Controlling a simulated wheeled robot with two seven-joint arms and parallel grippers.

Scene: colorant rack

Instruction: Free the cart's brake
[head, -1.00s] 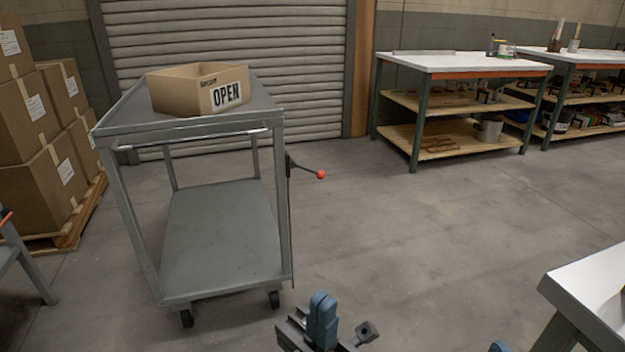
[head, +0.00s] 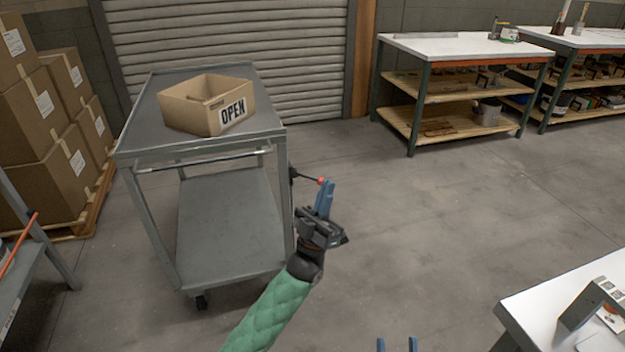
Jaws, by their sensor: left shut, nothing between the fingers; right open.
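The grey metal cart (head: 235,222) stands left of centre in the head view. Its brake lever (head: 305,177) is a short dark rod sticking out to the right from the cart's right side, sloping slightly down to a red ball knob (head: 321,181). My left gripper (head: 326,190) is shut and empty, its blue fingers pointing up just right of the knob. The fingertips overlap the knob's edge in the picture; I cannot tell whether they touch it. My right gripper (head: 397,344) shows only as two blue fingertips, apart, at the bottom edge.
An open cardboard box (head: 190,112) marked OPEN sits on the cart's top. Stacked cartons (head: 50,125) stand on a pallet at the left. A white table (head: 540,305) is at the lower right, and a workbench (head: 450,47) at the back. The floor right of the cart is clear.

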